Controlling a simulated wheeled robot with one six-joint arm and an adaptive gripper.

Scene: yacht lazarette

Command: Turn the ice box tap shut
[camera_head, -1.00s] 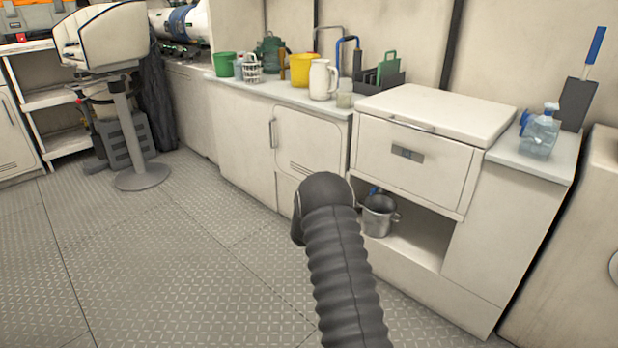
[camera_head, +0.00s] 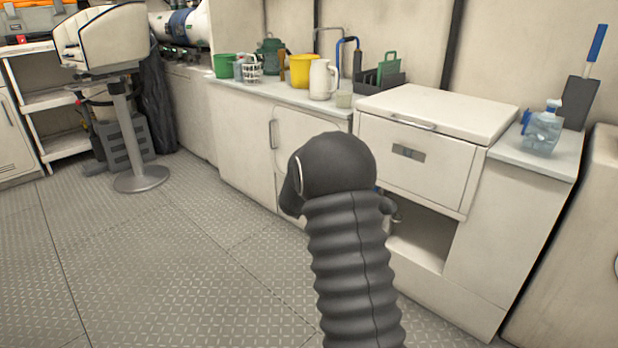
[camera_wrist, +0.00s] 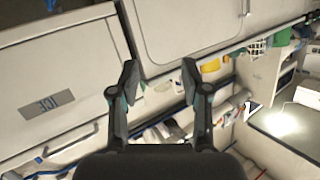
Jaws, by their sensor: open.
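The ice box (camera_head: 415,160) is a white front under a white lid, with a small label plate; its "ICE" label (camera_wrist: 47,104) appears upside down at left in the wrist view. In the head view a tiny blue bit (camera_head: 376,188), possibly the tap, shows beside my arm above the open recess; most of that spot is hidden. A small blue part (camera_wrist: 50,5) at the top edge of the wrist view may be the same tap. My gripper (camera_wrist: 159,72) is open, with nothing between its fingers; my arm hides it in the head view.
The counter (camera_head: 285,93) left of the ice box holds a yellow bucket (camera_head: 302,71), a white jug (camera_head: 322,80) and other items.

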